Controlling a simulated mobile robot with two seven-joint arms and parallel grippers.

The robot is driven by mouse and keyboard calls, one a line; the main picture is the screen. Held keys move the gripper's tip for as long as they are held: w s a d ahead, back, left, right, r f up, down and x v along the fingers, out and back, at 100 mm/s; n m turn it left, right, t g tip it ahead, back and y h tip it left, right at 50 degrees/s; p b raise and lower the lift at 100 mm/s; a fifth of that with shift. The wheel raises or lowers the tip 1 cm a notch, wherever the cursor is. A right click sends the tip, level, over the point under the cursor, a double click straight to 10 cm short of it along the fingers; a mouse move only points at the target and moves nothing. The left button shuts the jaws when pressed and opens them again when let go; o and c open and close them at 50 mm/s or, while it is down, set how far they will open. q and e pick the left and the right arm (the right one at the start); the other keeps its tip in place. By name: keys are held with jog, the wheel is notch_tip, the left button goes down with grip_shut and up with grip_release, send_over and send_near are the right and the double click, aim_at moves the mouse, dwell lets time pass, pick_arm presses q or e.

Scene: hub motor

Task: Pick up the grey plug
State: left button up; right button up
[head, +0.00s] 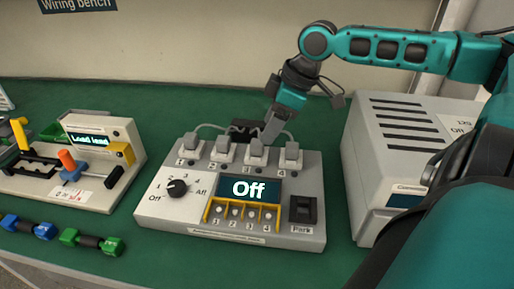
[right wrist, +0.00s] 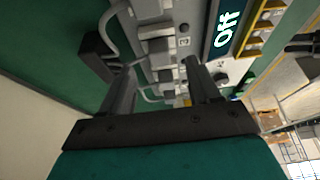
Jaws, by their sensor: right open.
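Several similar light-grey plugs stand in a row along the back of a grey control box (head: 160,212). Their cables run behind them. The plug above number 3 (head: 256,152) and the rightmost plug (head: 291,153) are closest to my right gripper (head: 272,128), which points down just behind and above them. In the right wrist view, my right gripper (right wrist: 158,78) is open, with pale plugs showing beyond and between its fingers. I cannot tell whether a finger touches one. My left gripper is not in view.
A dark block (head: 243,129) lies behind the plugs. A large grey vented unit (head: 395,140) stands close on the right. A "Lead bend" device (head: 105,140) and blue and green connectors (head: 92,241) are on the left. The green mat (head: 330,235) is clear between box and unit.

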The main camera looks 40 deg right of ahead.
aim_at(257, 150)
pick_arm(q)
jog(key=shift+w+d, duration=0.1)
pick_arm(e)
jog(key=shift+f, duration=0.2)
jog(key=shift+b+x, duration=0.75)
jog(key=shift+b, duration=0.05)
jog(key=shift+w+b+x, duration=0.2)
jog(key=shift+b+x, duration=0.55)
jog(key=shift+x, duration=0.5)
jog(key=shift+w+a+f, duration=0.25)
jog(key=shift+f, duration=0.1)
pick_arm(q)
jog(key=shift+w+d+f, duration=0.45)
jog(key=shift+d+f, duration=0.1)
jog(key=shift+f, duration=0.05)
pick_arm(e)
jog(key=shift+c, duration=0.3)
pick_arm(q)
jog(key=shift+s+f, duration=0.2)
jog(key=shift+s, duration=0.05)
pick_arm(e)
jog(key=c, duration=1.1)
